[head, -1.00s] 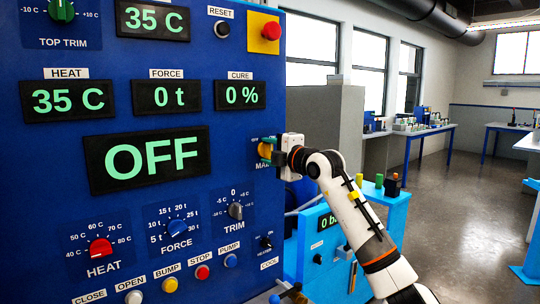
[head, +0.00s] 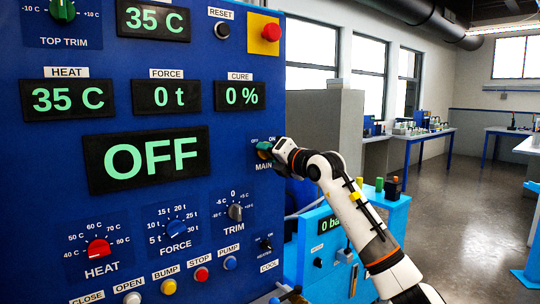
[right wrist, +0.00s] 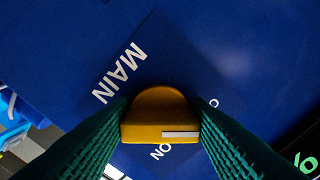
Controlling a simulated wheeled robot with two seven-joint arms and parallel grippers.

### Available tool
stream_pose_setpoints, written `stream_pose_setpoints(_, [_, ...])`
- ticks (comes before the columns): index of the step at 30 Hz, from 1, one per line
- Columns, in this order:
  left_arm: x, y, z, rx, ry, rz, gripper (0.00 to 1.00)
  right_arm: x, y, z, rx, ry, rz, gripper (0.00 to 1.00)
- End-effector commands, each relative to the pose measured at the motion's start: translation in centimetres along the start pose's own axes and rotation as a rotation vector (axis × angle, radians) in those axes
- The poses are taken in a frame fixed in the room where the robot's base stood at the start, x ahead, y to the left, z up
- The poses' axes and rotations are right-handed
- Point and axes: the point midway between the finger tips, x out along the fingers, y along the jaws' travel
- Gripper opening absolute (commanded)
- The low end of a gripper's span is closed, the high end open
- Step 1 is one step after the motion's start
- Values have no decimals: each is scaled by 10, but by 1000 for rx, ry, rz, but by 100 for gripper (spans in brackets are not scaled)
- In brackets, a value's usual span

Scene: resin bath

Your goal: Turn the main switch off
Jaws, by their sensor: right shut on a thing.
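The main switch is a yellow knob (right wrist: 160,108) with a white mark on its lower edge, on the blue panel beside the MAIN label (right wrist: 119,73). The ON lettering (right wrist: 161,152) shows just below the knob in the right wrist view; only part of the OFF lettering shows, to its right. My right gripper (head: 264,150) is at the switch, with its green fingers on both sides of the knob, shut on it. In the head view the gripper mostly hides the knob. The big display (head: 150,159) reads OFF. My left gripper is not in view.
A red button on a yellow plate (head: 264,33) sits above my right gripper. The TRIM knob (head: 235,211) and several small buttons are lower on the panel. A light blue unit (head: 383,215) stands behind my right arm. Open floor lies at the right.

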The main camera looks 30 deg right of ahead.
Motion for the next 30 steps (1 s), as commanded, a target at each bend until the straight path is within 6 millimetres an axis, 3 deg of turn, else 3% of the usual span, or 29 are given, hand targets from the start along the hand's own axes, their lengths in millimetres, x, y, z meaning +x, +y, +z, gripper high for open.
stream_pose_setpoints(19, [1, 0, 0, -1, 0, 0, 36, 1, 3, 4, -54, -8, 6, 21])
stream_pose_setpoints(20, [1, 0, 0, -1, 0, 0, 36, 1, 3, 4, -54, -8, 6, 45])
stream_pose_setpoints(23, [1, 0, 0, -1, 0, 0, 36, 1, 2, 3, -53, -7, 5, 62])
stream_pose_setpoints(24, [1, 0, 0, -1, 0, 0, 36, 1, 2, 3, -53, -6, 4, 65])
stream_pose_setpoints(30, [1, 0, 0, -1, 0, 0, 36, 0, 1, 2, -52, -3, 2, 65])
